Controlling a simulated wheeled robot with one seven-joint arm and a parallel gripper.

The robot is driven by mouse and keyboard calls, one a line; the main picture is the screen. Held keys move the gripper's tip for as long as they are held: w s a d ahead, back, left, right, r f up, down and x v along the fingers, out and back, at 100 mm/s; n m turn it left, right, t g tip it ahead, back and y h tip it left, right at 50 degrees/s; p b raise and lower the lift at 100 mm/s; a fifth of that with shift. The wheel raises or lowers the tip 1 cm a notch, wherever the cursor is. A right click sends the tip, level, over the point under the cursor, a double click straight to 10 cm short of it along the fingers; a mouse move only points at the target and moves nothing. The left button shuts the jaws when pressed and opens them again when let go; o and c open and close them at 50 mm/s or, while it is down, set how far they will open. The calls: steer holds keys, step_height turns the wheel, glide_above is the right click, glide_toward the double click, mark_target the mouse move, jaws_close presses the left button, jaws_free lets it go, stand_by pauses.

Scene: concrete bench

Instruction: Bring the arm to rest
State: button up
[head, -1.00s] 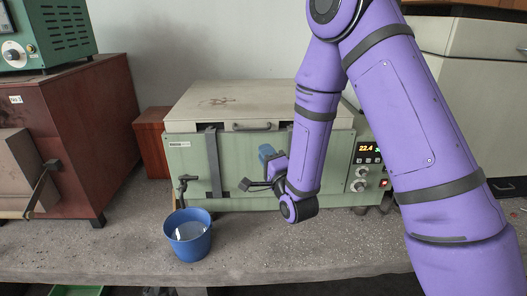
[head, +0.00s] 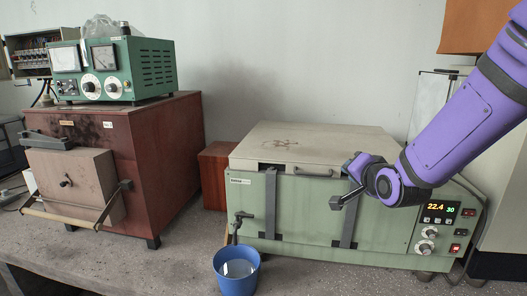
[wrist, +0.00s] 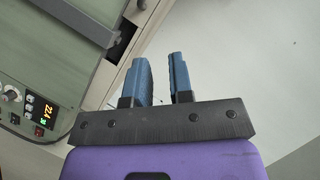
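My purple arm reaches in from the upper right of the head view, and my gripper (head: 348,182) is raised in front of the front panel and lid edge of the green water bath. In the wrist view my gripper (wrist: 157,72) shows two blue fingers standing apart with nothing between them. It is open and empty.
The green bath (head: 308,211) has a closed lid (head: 290,143) and a lit display (head: 437,208). A blue bucket (head: 237,274) with liquid stands at the bench's front edge, under the tap. A brown furnace (head: 166,150) carrying a green instrument (head: 138,70) stands left.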

steer(key=s+d+r+n+g, duration=0.2)
steer(key=s+g, duration=0.1)
steer(key=s, duration=0.7)
steer(key=s+d+r+n+g+h, duration=0.1)
steer(key=s+d+r+n+g, duration=0.2)
steer(key=s, duration=0.6)
steer(key=s+d+r+n+g+h, duration=0.1)
steer(key=s+d+r+n+g, duration=0.2)
steer(key=s, duration=0.7)
steer(key=shift+s, duration=0.35)
